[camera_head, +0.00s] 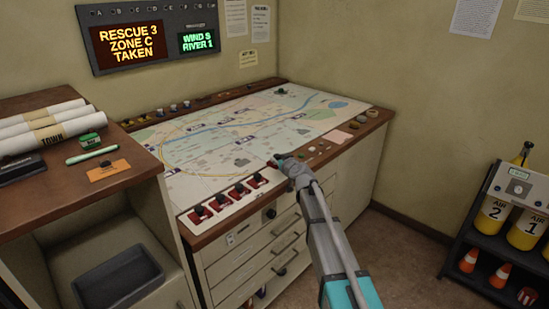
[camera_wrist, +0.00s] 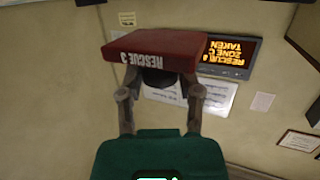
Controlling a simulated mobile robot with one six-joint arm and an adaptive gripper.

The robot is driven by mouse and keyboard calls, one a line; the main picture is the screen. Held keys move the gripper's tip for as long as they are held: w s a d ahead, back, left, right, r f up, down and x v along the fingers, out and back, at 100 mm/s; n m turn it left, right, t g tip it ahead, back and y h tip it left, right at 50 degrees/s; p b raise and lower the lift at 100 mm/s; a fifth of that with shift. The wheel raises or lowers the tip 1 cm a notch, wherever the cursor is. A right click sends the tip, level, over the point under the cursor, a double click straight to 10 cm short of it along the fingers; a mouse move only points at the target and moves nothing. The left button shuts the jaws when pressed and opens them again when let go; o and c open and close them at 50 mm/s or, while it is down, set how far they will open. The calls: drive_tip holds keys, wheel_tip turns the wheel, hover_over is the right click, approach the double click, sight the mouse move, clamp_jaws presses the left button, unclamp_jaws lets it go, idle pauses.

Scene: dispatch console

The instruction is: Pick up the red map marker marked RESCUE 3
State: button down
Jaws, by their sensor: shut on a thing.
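The red map marker marked RESCUE 3 (camera_wrist: 155,48) is a flat red block with white lettering and a dark knob. In the wrist view my gripper (camera_wrist: 160,88) is shut on that knob, one finger on each side. The lettering reads upside down there, with the wall behind it. In the head view my gripper (camera_head: 282,159) is at the map table's front edge, right of the row of red markers. Only a small bit of red (camera_head: 271,163) shows at its tip. The head view does not make its height above the table clear.
Several red markers (camera_head: 220,201) with black knobs stand along the map's (camera_head: 215,165) front left edge. Small tokens (camera_head: 318,149) and a pink pad (camera_head: 337,136) lie to the right. A wall display (camera_head: 130,44) reads "RESCUE 3 ZONE C TAKEN". A side desk (camera_head: 135,181) stands left.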

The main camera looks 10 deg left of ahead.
drive_tip(key=s+d+r+p, duration=0.6)
drive_tip(key=s+d, duration=0.1)
drive_tip(key=s, duration=0.1)
drive_tip(key=shift+d+r, duration=0.35)
drive_tip(key=shift+s, duration=0.2)
idle(0.4)
